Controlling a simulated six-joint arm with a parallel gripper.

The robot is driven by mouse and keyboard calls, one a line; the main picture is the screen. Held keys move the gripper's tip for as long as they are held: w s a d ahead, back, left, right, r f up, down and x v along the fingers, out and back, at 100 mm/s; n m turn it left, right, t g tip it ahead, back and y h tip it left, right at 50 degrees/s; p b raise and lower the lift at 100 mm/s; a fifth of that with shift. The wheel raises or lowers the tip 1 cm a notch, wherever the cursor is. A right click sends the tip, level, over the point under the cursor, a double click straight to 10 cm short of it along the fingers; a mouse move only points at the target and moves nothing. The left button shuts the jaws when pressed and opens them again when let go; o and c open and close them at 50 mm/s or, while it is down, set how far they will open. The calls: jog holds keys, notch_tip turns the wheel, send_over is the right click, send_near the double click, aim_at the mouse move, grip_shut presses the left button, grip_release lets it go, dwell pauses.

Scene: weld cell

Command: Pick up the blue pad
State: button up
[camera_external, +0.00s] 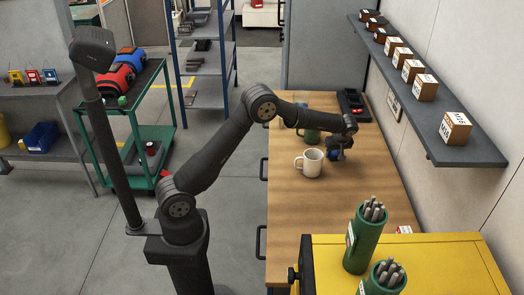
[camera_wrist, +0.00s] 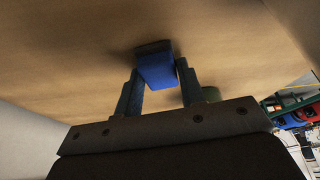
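The blue pad (camera_wrist: 156,70) is a small blue block with a dark strip along its far edge, in the wrist view. In the external view it is a small blue patch (camera_external: 334,155) on the wooden table, partly hidden by my gripper (camera_external: 339,150). My gripper also shows in the wrist view (camera_wrist: 158,75), with one finger on each side of the pad. The fingers are apart and very close to the pad's sides. I cannot tell whether they press on it.
A white mug (camera_external: 310,163) stands just left of my gripper on the table (camera_external: 320,215). A shelf with boxes (camera_external: 455,128) overhangs the right. Front table space is clear.

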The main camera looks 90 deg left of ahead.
jog(key=shift+c, duration=1.4)
